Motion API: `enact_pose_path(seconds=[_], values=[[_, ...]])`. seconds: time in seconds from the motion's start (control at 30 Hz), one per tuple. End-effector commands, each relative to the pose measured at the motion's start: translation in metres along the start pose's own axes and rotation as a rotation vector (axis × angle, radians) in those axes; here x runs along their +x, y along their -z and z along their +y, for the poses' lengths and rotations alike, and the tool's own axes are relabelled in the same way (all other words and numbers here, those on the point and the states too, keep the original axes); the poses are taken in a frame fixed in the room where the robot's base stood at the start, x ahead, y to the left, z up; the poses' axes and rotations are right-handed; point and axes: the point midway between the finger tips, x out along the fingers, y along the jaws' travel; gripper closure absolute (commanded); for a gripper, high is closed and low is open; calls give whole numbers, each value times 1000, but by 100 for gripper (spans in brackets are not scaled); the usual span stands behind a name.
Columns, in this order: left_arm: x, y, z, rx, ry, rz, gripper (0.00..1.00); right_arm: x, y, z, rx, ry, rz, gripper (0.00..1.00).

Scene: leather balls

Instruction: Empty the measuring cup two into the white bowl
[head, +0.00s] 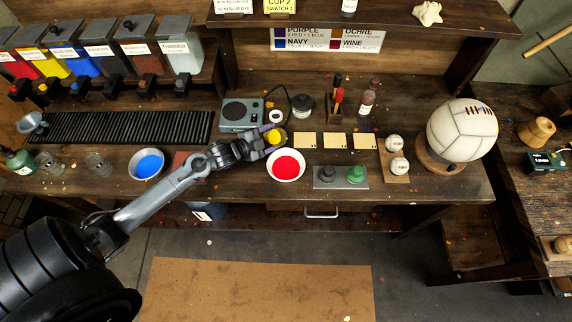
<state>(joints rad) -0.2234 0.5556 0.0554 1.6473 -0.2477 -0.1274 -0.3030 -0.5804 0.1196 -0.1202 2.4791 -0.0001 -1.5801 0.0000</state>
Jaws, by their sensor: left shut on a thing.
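The white bowl (286,165) stands on the bench in the middle of the head view and holds bright red liquid. My left arm reaches in from the lower left. My left gripper (265,139) is shut on a small cup with yellow showing (275,137), which I take to be measuring cup two. The gripper partly hides it, so its tilt and contents are unclear. The cup is just behind and above the bowl's far left rim. My right gripper is not in view.
A metal bowl of blue liquid (148,163) stands to the left. A grey device (240,115) and a dark jar (302,104) are behind the gripper. Tan cards (334,140) and a stamp tray (341,177) lie right of the white bowl. A large white ball (462,130) stands far right.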

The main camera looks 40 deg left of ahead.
Motion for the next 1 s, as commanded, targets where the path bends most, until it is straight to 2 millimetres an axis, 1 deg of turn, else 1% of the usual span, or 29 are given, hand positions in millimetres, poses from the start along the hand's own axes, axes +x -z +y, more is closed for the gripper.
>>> enact_pose_path(seconds=[1.0], values=[[0,1,-1,127,54,-17,70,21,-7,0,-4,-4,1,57]])
